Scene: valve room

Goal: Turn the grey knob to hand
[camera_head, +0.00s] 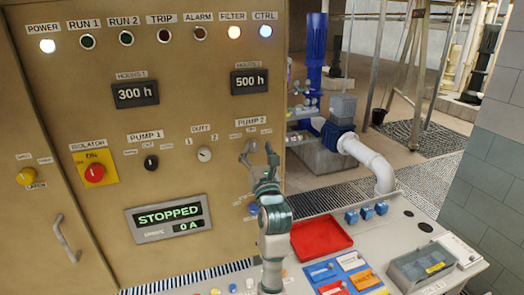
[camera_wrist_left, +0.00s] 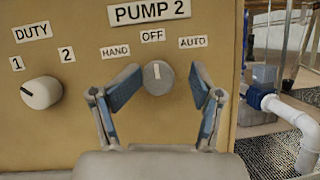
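The grey knob (camera_wrist_left: 158,77) sits on the tan panel under the PUMP 2 label (camera_wrist_left: 150,12). Its white mark points up to OFF, with HAND (camera_wrist_left: 115,51) to the left and AUTO to the right. My left gripper (camera_wrist_left: 165,80) is open, with one blue-padded finger on each side of the knob and a visible gap on both sides. In the head view my left gripper (camera_head: 259,149) is in front of the PUMP 2 area, and I cannot clearly make out the knob there. My right gripper is not in view.
The white DUTY knob (camera_head: 204,154) is to the left, with the black PUMP 1 knob (camera_head: 151,162) and red isolator (camera_head: 95,173) farther left. The display (camera_head: 168,217) reads STOPPED. A red tray (camera_head: 320,237) and grey box (camera_head: 422,267) are on the desk below.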

